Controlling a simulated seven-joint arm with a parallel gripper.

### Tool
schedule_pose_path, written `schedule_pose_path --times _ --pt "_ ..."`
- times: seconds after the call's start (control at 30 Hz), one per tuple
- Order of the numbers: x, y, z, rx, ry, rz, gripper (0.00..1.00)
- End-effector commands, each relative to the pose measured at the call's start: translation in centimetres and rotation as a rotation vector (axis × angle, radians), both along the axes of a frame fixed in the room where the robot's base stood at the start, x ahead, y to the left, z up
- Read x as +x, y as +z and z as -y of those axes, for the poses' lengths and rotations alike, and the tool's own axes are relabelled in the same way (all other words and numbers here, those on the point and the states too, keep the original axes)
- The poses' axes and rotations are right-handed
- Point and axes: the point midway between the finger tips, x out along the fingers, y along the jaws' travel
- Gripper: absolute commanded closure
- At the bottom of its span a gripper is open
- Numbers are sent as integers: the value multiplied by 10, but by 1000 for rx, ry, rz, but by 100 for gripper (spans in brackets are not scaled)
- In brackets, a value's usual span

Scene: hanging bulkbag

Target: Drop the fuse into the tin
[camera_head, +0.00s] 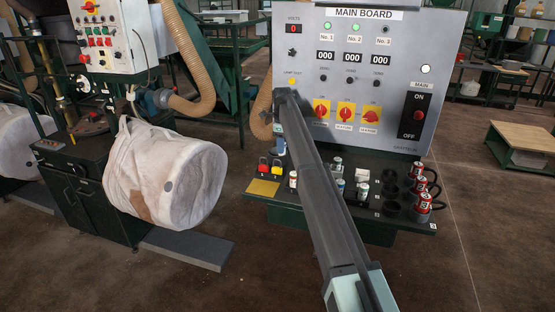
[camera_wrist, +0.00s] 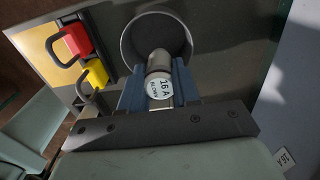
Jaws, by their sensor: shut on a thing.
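My gripper (camera_wrist: 159,85) is shut on a fuse (camera_wrist: 158,65) in the wrist view. The fuse is a pale metallic cylinder with a white label that reads "16 A BLOWN", held between the two blue fingers. A round tin (camera_wrist: 157,15) with a thin rim and dark inside lies just beyond the fingertips. The far end of the fuse overlaps the tin's opening in this view; how far above or inside it is, I cannot tell. In the head view my gripper (camera_head: 279,146) is small and partly hidden by my arm, at the left part of the shelf.
Red (camera_wrist: 77,40) and yellow (camera_wrist: 97,73) padlocks stand left of the tin beside a yellow plate (camera_wrist: 38,50). In the head view, several fuses and black cups (camera_head: 391,191) stand right of my arm. The main board (camera_head: 365,60) rises behind the shelf. A white bulk bag (camera_head: 165,175) hangs left.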

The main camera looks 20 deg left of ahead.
Motion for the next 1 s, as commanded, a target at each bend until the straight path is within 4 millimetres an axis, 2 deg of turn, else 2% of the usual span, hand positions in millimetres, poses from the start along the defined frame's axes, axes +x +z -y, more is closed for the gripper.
schedule_pose_path --times 0.13,0.17,0.47,0.77,0.87,1.0 --pt "0 0 0 0 0 0 100" --pt "0 0 0 0 0 0 68" --pt "0 0 0 0 0 0 40" --pt "0 2 0 0 0 0 39" --pt "1 9 0 0 0 1 39" --pt "1 30 0 1 0 2 39"
